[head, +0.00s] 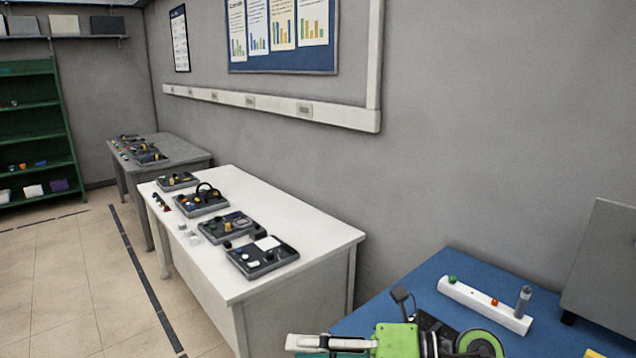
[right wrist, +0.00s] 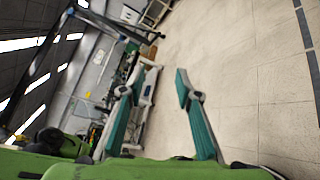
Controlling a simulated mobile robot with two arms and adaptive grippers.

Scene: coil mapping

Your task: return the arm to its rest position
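My right arm shows at the bottom edge of the head view, with green links and a pale finger of my right gripper (head: 308,342) in front of the blue table. In the right wrist view my right gripper (right wrist: 157,82) has its two teal-padded fingers spread apart. Nothing is between them, and tiled floor shows beyond. The gripper is empty. The rest of the arm is cut off by the picture edge. My left gripper is not in view.
A blue table (head: 420,285) at the lower right bears a white strip (head: 485,304) with small coloured parts and a grey panel (head: 603,265). A white table (head: 310,232) with several dark component boards stands left of it. Green shelves (head: 35,130) are far left. Floor between is clear.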

